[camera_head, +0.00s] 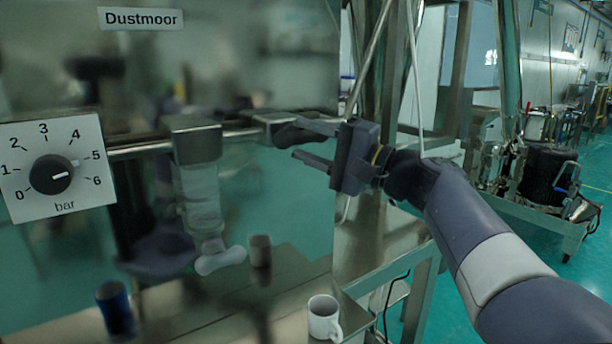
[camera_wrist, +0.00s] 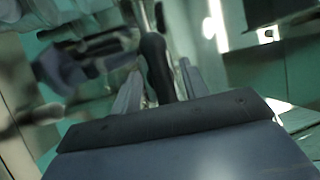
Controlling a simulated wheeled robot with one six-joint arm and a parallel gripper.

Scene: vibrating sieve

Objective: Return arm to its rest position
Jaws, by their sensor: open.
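My gripper (camera_head: 303,140) is in front of the shiny machine panel, its fingers spread and pointing left. In the wrist view my gripper (camera_wrist: 158,88) has one finger on each side of a black lever handle (camera_wrist: 156,68). The fingers look apart from each other, and I cannot tell whether either touches the handle. In the head view the black handle (camera_head: 292,134) lies close to the upper finger, at the end of a metal bar. My arm reaches in from the lower right.
A dial (camera_head: 51,173) marked in bar is at left, its pointer near 5. A "Dustmoor" label (camera_head: 140,18) is above. A white mug (camera_head: 323,318) stands on the ledge below, and a blue cup (camera_head: 115,308) shows left of it. Steel posts stand behind my gripper.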

